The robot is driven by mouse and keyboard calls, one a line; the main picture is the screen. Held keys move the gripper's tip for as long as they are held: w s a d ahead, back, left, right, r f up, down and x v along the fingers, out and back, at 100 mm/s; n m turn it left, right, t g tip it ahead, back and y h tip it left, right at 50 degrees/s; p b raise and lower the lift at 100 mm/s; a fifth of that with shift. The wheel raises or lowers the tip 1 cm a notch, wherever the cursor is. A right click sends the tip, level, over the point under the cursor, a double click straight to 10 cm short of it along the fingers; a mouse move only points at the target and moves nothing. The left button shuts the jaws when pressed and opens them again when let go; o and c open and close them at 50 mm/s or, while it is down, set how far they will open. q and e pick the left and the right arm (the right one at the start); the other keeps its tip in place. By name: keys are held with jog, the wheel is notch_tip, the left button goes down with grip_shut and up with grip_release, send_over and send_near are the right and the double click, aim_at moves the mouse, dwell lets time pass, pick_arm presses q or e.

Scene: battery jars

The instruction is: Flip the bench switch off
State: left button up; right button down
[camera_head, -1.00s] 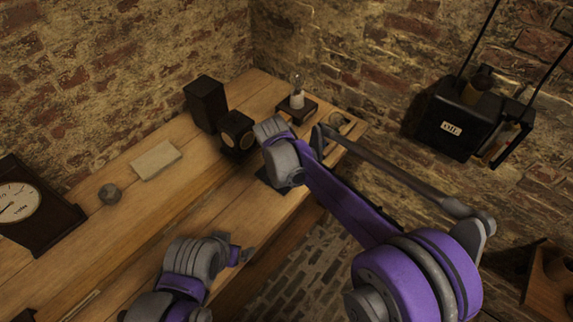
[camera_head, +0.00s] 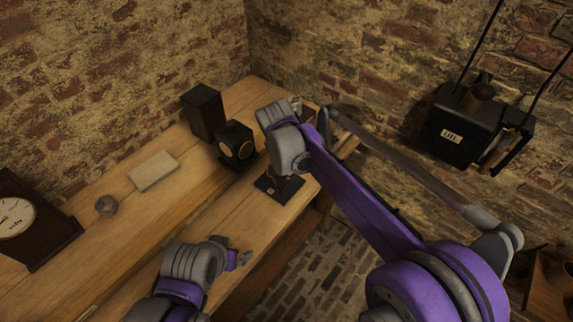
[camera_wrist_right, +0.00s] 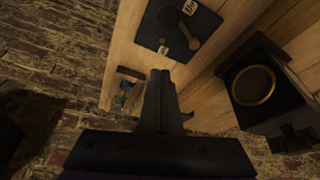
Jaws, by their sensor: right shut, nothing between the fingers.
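The bench switch is a dark base plate (camera_head: 279,187) on the bench, below my right wrist in the head view. The right wrist view shows the plate (camera_wrist_right: 150,30) with a lever (camera_wrist_right: 184,42), a round knob and small pale labels. My right gripper (camera_wrist_right: 160,75) is shut and empty, its tips pointing towards the bench near the plate; I cannot tell its height above it. In the head view its fingers are hidden by my own arm. My left gripper (camera_head: 240,259) is over the near part of the bench; its finger gap is unclear.
A dark box with a round face (camera_head: 236,141) stands beside the plate, with a taller dark box (camera_head: 203,111) behind. A pale pad (camera_head: 153,170), a small grey knob (camera_head: 106,206) and a dial clock (camera_head: 30,215) lie farther left. A black box (camera_head: 464,128) hangs at right.

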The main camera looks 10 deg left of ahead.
jog(key=v, duration=0.4)
jog(key=shift+s+a+r, duration=0.1)
jog(key=shift+s+r, duration=0.05)
jog(key=shift+r, duration=0.05)
dwell(0.3)
jog(key=s+d+r, duration=0.2)
jog(key=s+d, duration=0.4)
jog(key=d, duration=0.6)
jog(key=s+d+f, duration=0.3)
jog(key=s+d, duration=0.4)
jog(key=s, duration=0.2)
jog(key=s+d+f+n+t+p, duration=0.1)
jog(key=s+d+f, duration=0.3)
jog(key=s+d, duration=0.3)
jog(key=s, duration=0.3)
jog(key=shift+s+d+f+n+t+y, duration=0.25)
jog(key=shift+s+f+n+t+y, duration=0.05)
jog(key=shift+f, duration=0.05)
